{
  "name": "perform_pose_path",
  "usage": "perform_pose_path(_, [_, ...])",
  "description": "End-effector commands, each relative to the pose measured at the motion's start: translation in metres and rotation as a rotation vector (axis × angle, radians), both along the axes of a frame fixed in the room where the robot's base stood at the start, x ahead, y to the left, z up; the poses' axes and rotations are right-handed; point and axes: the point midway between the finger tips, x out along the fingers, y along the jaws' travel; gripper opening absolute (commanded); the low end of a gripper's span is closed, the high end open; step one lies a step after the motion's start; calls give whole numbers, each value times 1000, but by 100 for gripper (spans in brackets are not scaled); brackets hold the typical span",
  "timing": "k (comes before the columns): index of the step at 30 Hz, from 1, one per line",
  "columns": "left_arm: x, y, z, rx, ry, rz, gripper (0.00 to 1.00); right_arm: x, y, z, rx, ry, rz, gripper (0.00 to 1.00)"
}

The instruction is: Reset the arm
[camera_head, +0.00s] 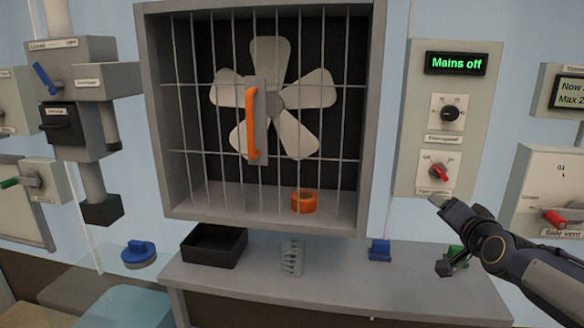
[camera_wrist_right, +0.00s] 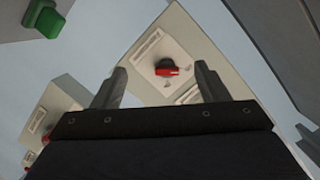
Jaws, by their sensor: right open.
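My right gripper (camera_head: 441,233) comes in from the right in the head view, in front of the wall below the Mains off panel (camera_head: 405,165). Its fingers (camera_wrist_right: 160,88) are spread in the wrist view with nothing between them. Beyond the fingers, apart from them, is a red knob (camera_wrist_right: 168,68) on a white plate. In the head view a red knob (camera_head: 440,172) sits low on the panel, above the gripper, with a black knob (camera_head: 450,113) over it. The display (camera_head: 456,63) reads "Mains off" in green. My left gripper is out of view.
A barred fan housing (camera_head: 150,100) with an orange handle (camera_head: 251,125) and orange ring (camera_head: 304,201) fills the middle. The bench (camera_head: 345,290) carries a black tray (camera_head: 213,262), a clear coiled item (camera_head: 292,256), a blue block (camera_head: 380,250) and a green item (camera_head: 456,254) near my arm.

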Motion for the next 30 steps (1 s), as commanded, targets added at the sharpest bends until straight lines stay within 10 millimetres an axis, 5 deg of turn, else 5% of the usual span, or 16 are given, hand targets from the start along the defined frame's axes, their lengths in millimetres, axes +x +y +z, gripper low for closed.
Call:
perform_pose_path(3, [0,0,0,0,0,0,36,-71,43,-34,-24,186,141,68])
perform_pose_path(9, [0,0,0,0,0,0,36,-180,104,-100,-85,456,371,68])
perform_pose_path(22, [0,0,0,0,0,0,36,-325,163,-191,-175,774,663,68])
perform_pose_path(30, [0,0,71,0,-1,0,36,-325,163,-121,-174,780,665,68])
